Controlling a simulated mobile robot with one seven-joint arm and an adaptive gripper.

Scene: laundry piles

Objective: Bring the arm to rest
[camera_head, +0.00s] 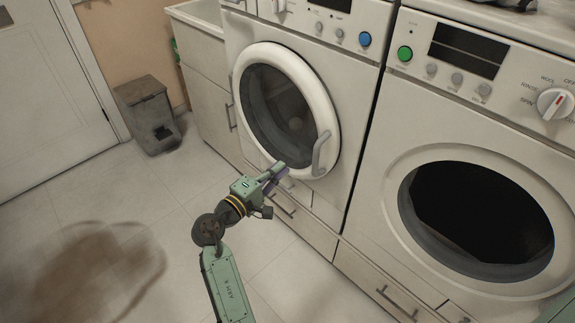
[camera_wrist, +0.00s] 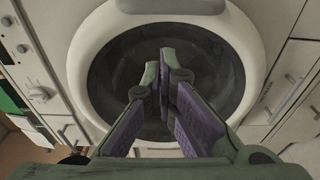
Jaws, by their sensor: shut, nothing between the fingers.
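My gripper (camera_head: 276,172) is green with purple finger pads and is at the end of my arm, in front of the left machine. In the wrist view my gripper (camera_wrist: 162,85) is shut with nothing between its fingers, and it points at the round door. My arm (camera_head: 228,285) reaches up from the bottom of the head view, bent at a dark joint. The left machine's white round door (camera_head: 329,100) is closed and has a grey handle at its lower right. From these views I cannot tell how far the fingertips are from the door.
A right machine (camera_head: 365,190) stands beside it with a dark round opening. A grey bin (camera_head: 140,95) stands by the wall, near a white door (camera_head: 50,90). Drawers with handles run below the machines. The tiled floor (camera_head: 180,195) at left is open, with a brown stain or blurred patch.

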